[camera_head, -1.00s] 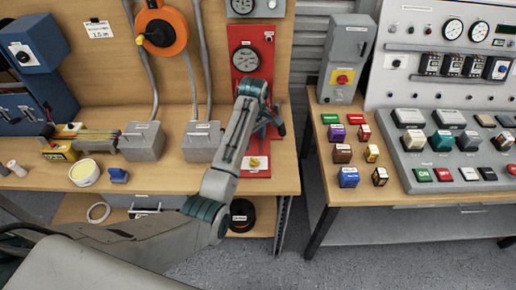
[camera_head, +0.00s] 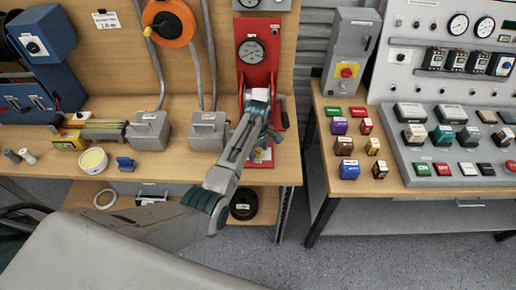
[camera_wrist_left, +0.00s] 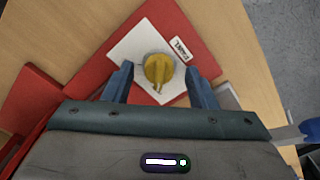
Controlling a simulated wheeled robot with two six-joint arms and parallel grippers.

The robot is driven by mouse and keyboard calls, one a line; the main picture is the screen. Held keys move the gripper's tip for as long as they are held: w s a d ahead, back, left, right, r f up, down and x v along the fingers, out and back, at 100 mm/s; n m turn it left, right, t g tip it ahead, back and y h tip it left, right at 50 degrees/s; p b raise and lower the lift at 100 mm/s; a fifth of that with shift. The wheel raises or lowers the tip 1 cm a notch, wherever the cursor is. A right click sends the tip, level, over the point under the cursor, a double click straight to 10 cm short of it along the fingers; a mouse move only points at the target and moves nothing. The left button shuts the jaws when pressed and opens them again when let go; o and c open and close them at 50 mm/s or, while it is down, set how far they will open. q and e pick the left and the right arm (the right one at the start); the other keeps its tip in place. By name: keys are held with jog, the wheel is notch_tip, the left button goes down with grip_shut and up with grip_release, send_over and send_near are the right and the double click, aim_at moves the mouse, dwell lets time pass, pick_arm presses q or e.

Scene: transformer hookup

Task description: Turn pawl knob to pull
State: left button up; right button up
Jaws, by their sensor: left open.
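The yellow pawl knob (camera_wrist_left: 158,69) sits on a white square plate (camera_wrist_left: 130,48) on the red base, with a small label beside it. My left gripper (camera_wrist_left: 160,88) is open, its two blue-grey fingers apart on either side of the knob in the wrist view. I cannot tell how far the fingertips stand above the plate. In the head view my left gripper (camera_head: 262,134) is over the red stand (camera_head: 257,65) and mostly hides the knob. My right gripper is not in view.
A dial gauge (camera_head: 251,51) is on the upright red panel behind my gripper. A grey box (camera_head: 208,131) stands just left of the red stand. The right table (camera_head: 340,190) holds several coloured blocks, with a floor gap between the tables.

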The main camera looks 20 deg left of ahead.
pick_arm(q)
jog(key=shift+c, duration=0.2)
jog(key=c, duration=0.9)
jog(key=shift+c, duration=0.2)
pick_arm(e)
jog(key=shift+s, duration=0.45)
